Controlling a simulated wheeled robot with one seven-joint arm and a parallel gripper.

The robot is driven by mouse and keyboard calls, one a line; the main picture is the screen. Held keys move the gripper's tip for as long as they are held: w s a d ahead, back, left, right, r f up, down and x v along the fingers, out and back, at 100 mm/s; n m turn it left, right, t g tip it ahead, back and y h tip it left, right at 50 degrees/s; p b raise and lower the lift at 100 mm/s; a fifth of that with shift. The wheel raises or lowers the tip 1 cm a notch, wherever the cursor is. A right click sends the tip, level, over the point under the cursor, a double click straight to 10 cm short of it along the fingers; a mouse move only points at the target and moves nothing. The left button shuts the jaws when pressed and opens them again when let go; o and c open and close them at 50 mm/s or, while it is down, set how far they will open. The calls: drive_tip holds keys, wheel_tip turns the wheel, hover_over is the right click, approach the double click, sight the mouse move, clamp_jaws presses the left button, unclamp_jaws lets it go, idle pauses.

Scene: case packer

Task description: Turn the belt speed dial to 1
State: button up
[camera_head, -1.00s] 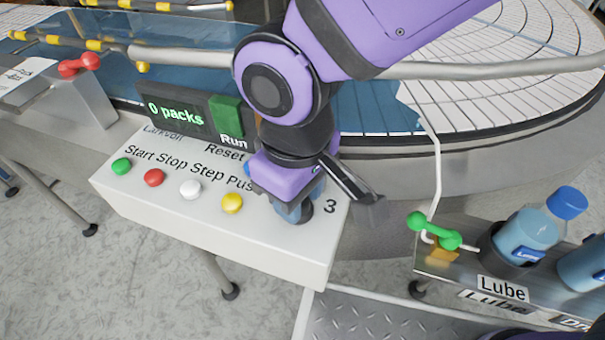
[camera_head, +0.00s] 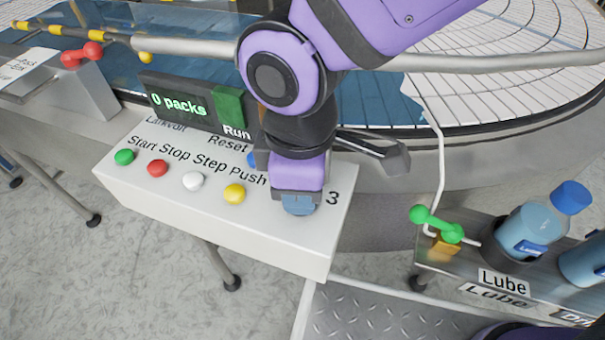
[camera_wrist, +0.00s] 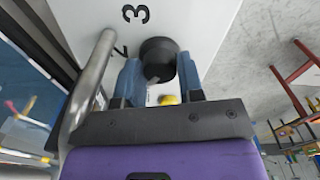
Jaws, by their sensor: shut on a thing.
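The belt speed dial is a round black knob (camera_wrist: 158,52) on the white control box (camera_head: 150,195). In the wrist view it sits between the two blue fingers of my gripper (camera_wrist: 160,78), which is shut on it. In the head view my gripper (camera_head: 300,205) points down at the right end of the box, and its fingers and wrist hide the dial. A printed 3 shows beside the dial in both views, and part of a 2 shows in the wrist view. The dial's pointer direction cannot be made out, and the 1 is hidden.
Green (camera_head: 124,157), red (camera_head: 158,168), white (camera_head: 193,181) and yellow (camera_head: 234,194) buttons line the box left of my gripper. A display (camera_head: 178,103) reads "0 packs" and "Run". A rail (camera_head: 420,67) runs behind my arm. Bottles (camera_head: 530,233) stand on a shelf at right.

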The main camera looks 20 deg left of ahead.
idle(0.3)
drive_tip(key=o, duration=0.9)
drive_tip(key=shift+r, duration=0.1)
wheel_tip(320, 180, up, 11)
drive_tip(key=shift+f, duration=0.2)
drive_tip(key=w+d+r+m+t, duration=0.15)
drive_tip(key=w+d+m, duration=0.35)
drive_tip(key=d, duration=0.5)
drive_tip(key=w+d+r+m+t, duration=0.1)
drive_tip(key=w+d+r+m, duration=0.3)
drive_tip(key=d, duration=0.5)
drive_tip(key=s+d+m+t, duration=0.2)
drive_tip(key=d+m, duration=0.9)
drive_tip(key=d, duration=0.8)
drive_tip(key=shift+s+f+t, duration=0.25)
drive_tip(key=shift+s+t, duration=0.1)
drive_tip(key=shift+s, duration=0.1)
